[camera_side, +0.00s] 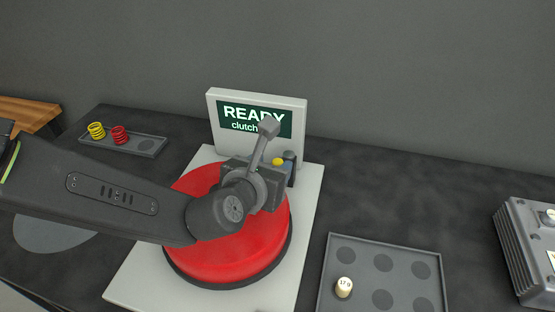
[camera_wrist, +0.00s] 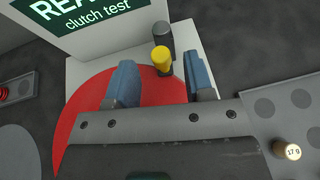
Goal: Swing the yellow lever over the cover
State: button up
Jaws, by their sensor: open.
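The red round cover (camera_side: 225,258) lies on a pale base plate in the side view, and its red top (camera_wrist: 85,115) also shows in the wrist view. The yellow lever tip (camera_side: 277,162) shows just beyond my gripper (camera_side: 283,172) in the side view. In the wrist view the yellow knob (camera_wrist: 161,57) stands between the two blue fingertips of my gripper (camera_wrist: 158,80), slightly beyond them, next to a dark post (camera_wrist: 161,36). My gripper is open over the far edge of the cover. The rest of the lever is hidden, and I cannot tell whether a finger touches it.
A display (camera_side: 214,118) reading "READY" and "clutch test" stands behind the cover. A tray (camera_side: 148,145) with yellow and red springs is at left. A tray with round recesses (camera_side: 363,262) holds a "17 g" piece (camera_side: 344,287) at right. A ribbed grey box (camera_side: 521,240) stands far right.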

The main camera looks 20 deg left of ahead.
aim_at(277, 162)
jog(key=shift+x, duration=1.9)
jog(key=shift+c, duration=0.4)
grip_shut()
